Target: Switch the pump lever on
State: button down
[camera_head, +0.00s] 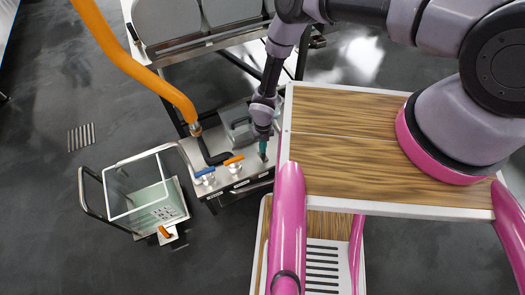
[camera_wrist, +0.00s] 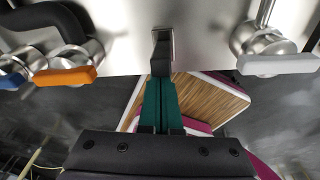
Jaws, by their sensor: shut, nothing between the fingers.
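My gripper (camera_head: 263,150) is shut and empty, its teal fingers pointing down at the steel pump unit (camera_head: 228,179), near its right end. In the wrist view the closed fingertips (camera_wrist: 160,82) meet or nearly meet a short grey metal lever (camera_wrist: 163,46) standing out from the panel. Whether they touch I cannot tell. This looks like the pump lever. In the head view my gripper hides it. An orange valve handle (camera_wrist: 65,77) and a blue one (camera_wrist: 14,79) lie to the left in the wrist view. A light grey handle (camera_wrist: 278,65) lies to the right.
A thick orange hose (camera_head: 137,66) runs down to a black pipe on the unit. A clear-walled tank on a cart (camera_head: 147,190) stands to the left. My wood-topped base is close on the right. Open dark floor lies at the lower left.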

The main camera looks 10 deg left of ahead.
jog(key=shift+w+a, duration=0.55)
jog(key=shift+w, duration=0.35)
jog(key=shift+w+a, duration=0.1)
jog(key=shift+w, duration=0.3)
jog(key=shift+r, duration=0.1)
jog(key=shift+s+r, duration=0.1)
jog(key=shift+s, duration=0.35)
notch_tip(320, 180, up, 9)
jog(key=w, duration=0.1)
jog(key=shift+w+a+f, duration=0.2)
jog(key=shift+a, duration=0.25)
